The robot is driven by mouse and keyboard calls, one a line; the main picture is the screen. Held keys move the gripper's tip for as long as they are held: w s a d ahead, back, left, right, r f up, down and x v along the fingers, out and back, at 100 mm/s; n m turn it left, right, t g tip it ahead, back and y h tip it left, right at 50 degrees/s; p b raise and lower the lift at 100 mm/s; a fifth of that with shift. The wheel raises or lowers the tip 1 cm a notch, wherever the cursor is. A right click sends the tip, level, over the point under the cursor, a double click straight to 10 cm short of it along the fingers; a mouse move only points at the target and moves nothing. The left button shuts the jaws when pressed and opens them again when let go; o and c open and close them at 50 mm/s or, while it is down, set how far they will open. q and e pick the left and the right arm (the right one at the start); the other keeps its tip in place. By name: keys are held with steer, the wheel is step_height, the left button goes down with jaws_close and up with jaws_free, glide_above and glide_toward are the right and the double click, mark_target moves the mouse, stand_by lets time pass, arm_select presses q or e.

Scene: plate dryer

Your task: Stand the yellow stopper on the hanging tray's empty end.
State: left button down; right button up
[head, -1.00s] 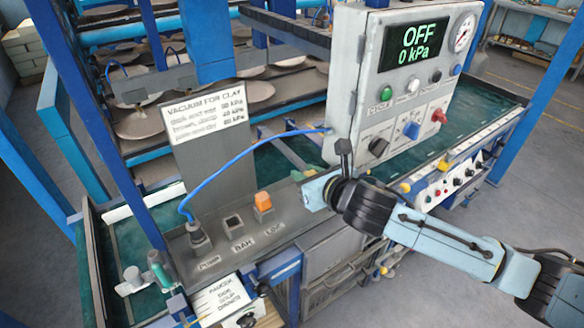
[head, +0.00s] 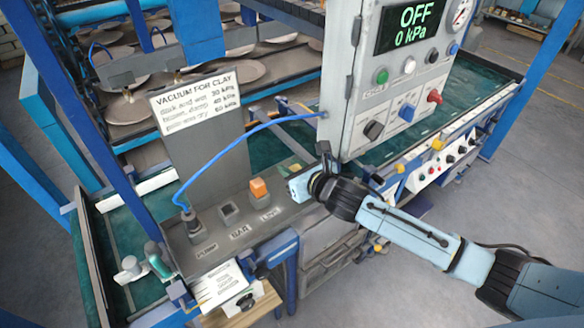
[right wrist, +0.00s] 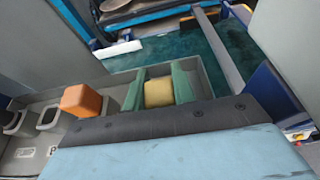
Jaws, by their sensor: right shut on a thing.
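The yellow stopper (right wrist: 158,92) shows in the right wrist view as a small block between two green pads. It is low in a grey compartment at the end of the grey labelled console; I cannot tell whether it touches the floor. My right gripper (right wrist: 158,86) is shut on it. In the head view my right gripper (head: 298,186) is at the console's right end, and the stopper is hidden there. My left gripper is not in view.
The console (head: 215,245) carries a plug with a blue hose (head: 250,130), an empty socket (head: 228,211) and an orange block (head: 258,189). The tall control box (head: 400,90) stands behind my right arm. A sign (head: 197,105) rises behind the console.

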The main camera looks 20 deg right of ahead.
steer(key=o, duration=1)
steer(key=shift+f, duration=0.1)
steer(key=shift+c, duration=0.2)
steer(key=shift+r, duration=0.2)
steer(key=v, duration=1.2)
